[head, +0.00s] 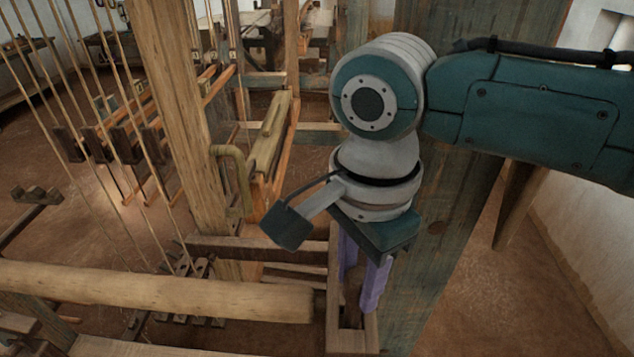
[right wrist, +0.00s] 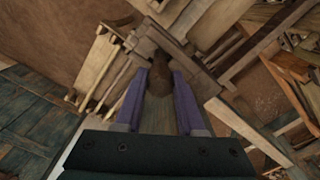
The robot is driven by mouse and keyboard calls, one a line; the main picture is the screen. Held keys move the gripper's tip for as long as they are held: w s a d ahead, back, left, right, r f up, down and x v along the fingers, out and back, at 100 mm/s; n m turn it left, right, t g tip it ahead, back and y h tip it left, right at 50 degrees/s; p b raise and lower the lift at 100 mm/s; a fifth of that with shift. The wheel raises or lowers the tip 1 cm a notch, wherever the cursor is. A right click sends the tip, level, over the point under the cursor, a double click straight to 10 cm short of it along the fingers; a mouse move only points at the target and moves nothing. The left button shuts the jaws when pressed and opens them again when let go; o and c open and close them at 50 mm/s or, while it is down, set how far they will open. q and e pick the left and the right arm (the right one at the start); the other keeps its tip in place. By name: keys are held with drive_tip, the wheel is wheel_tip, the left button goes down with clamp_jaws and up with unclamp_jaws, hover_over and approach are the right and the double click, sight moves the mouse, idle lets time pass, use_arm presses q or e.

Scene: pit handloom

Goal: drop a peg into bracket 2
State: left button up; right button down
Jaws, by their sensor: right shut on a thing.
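My right gripper (head: 358,290) points down in the head view, with its two purple fingers low over a narrow wooden frame (head: 340,343) at the bottom centre. In the right wrist view, the right gripper (right wrist: 158,72) is shut on a brown wooden piece, likely the peg (right wrist: 160,76), which shows between the fingertips. My left gripper is not in view.
A thick round beam (head: 150,291) crosses the lower left. A pale upright post (head: 180,110) and a greenish post (head: 455,225) stand on either side of the gripper. Taut cords (head: 95,130) hang at left. Bare floor (head: 500,310) shows at lower right.

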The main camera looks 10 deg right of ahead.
drive_tip(key=shift+f+b, duration=1.25)
drive_tip(key=shift+f, duration=1)
drive_tip(key=shift+c, duration=2.2)
unclamp_jaws()
wheel_tip(320, 180, up, 10)
drive_tip(key=shift+b, duration=0.9)
